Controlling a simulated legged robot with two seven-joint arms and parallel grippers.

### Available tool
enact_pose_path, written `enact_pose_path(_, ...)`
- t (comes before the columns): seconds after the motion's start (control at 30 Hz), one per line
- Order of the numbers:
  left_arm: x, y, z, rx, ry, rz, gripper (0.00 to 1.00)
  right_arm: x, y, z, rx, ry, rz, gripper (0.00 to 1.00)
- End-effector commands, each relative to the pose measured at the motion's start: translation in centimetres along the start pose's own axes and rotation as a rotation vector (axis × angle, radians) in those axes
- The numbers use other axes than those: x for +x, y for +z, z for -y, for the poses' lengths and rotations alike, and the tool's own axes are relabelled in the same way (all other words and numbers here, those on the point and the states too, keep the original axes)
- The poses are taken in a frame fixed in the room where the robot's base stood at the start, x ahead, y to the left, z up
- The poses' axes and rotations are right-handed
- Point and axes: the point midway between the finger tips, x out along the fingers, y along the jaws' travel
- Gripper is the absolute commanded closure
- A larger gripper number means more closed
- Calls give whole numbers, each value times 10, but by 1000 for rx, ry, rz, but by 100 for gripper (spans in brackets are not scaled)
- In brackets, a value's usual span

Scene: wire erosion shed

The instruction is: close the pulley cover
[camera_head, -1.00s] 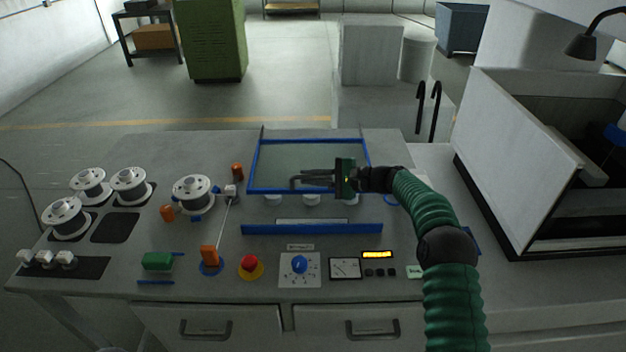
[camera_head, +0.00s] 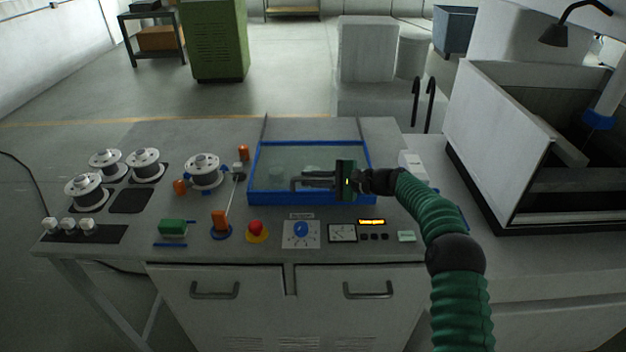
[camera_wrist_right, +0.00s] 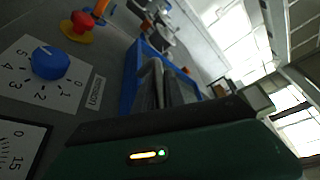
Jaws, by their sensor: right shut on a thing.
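The pulley cover (camera_head: 260,176) is a clear panel in a blue frame at the middle of the bench. It lies down over the box, its front blue edge at or very near the blue base; any small gap cannot be told. My right gripper (camera_head: 315,182) is over the front part of the cover, shut on its grey handle, fingers pointing left. In the right wrist view, the fingers (camera_wrist_right: 168,88) are beside the blue frame (camera_wrist_right: 130,75). Pale pulleys show dimly through the panel. My left gripper is out of view.
White spools (camera_head: 205,170) stand left of the cover. In front are an orange lever (camera_head: 220,220), a red button (camera_head: 256,230), a blue knob (camera_head: 301,229) and a meter (camera_head: 342,233). A white open-topped tank (camera_head: 500,130) stands at the right.

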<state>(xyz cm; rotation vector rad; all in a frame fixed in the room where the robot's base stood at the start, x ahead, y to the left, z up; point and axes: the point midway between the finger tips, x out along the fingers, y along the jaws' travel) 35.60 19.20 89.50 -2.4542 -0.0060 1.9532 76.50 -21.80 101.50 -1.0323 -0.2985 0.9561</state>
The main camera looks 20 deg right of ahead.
Motion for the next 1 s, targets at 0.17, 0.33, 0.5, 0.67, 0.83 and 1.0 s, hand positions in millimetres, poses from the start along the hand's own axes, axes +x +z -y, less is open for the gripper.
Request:
enact_pose_path(0.17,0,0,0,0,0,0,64,4,4,-6,6,11,14,68)
enact_pose_path(0.33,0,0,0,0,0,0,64,2,0,-5,6,8,9,64)
enact_pose_path(0.5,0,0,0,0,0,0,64,-1,-2,-4,5,5,6,64)
enact_pose_path(0.67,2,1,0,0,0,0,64,-22,-3,-3,5,3,2,64)
enact_pose_path(0.83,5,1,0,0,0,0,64,-70,-2,-4,5,4,1,64)
enact_pose_path(1.0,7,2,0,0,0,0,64,-118,-1,-4,3,6,3,64)
